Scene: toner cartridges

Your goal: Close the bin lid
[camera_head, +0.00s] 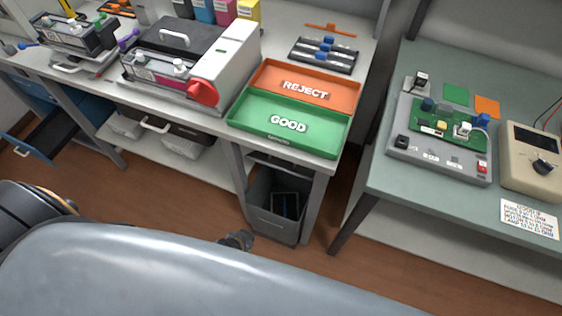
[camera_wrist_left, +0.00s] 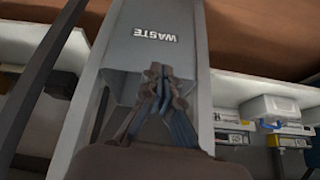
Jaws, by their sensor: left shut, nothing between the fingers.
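The grey waste bin (camera_head: 272,226) stands on the floor under the bench's right end in the head view. Its top looks open, with a dark inside and a blue-edged thing in it. I cannot clearly make out the lid. My left gripper (camera_head: 240,239) is low, by the bin's front left side. In the left wrist view, a grey panel with an upside-down WASTE label (camera_wrist_left: 155,34) fills the middle. The left gripper's fingertips (camera_wrist_left: 160,72) are together and empty in front of it; I cannot tell whether they touch it. My right gripper is not in view.
The bench above carries a green GOOD tray (camera_head: 285,140), an orange REJECT tray (camera_head: 330,93) and a printer-like machine (camera_head: 185,60). Bench legs flank the bin. An open blue drawer (camera_head: 50,140) juts out at left. A second table (camera_head: 385,175) stands at right.

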